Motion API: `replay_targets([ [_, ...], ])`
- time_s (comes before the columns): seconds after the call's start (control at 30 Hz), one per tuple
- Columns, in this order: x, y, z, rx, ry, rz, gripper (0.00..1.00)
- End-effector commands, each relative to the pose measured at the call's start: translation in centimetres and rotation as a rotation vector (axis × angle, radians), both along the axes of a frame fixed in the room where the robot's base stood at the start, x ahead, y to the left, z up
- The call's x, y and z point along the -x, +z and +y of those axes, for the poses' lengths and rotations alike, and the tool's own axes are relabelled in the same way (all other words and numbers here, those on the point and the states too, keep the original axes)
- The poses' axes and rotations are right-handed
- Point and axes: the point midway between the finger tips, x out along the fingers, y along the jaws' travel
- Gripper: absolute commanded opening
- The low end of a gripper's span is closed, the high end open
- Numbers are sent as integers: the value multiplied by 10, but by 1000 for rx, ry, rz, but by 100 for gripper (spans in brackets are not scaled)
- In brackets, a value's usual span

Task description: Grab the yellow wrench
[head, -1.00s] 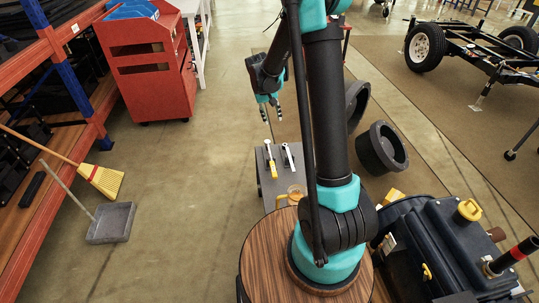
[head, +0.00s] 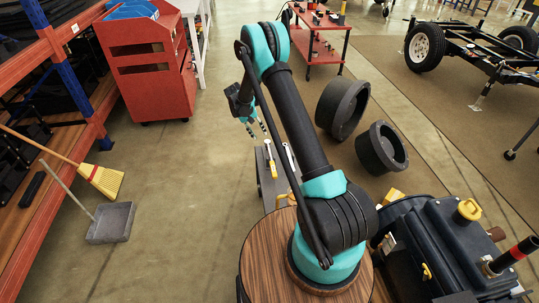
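The yellow wrench (head: 271,163) lies on a small dark grey surface (head: 267,188) left of my arm's base. It looks pale at its far end and yellow at its near end. My gripper (head: 257,129) hangs just beyond and to the left of it, pointing down toward the surface. Its two dark fingertips are spread apart with nothing visible between them. The gripper looks clear of the wrench, though its exact height cannot be told. A second wrench-like tool (head: 288,155), pale and dark, lies to the right, partly covered by my arm.
A red cabinet (head: 150,75) stands at upper left and a shelf rack (head: 80,110) at far left. A broom (head: 103,180) and dustpan (head: 110,222) are on the floor. Two dark round tubs (head: 382,150) stand right of my arm. The floor left of the grey surface is clear.

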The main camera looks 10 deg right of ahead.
Motion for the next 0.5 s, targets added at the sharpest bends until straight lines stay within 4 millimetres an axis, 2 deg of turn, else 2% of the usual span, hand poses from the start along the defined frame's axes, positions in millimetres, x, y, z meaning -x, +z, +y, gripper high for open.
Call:
replay_targets([
  [0.03, 0, -11, -4, 0, -1, 0, 37],
  [0.3, -1, -59, -24, -1, -1, -1, 37],
  [0.5, 0, -81, -34, -1, -1, 0, 37],
])
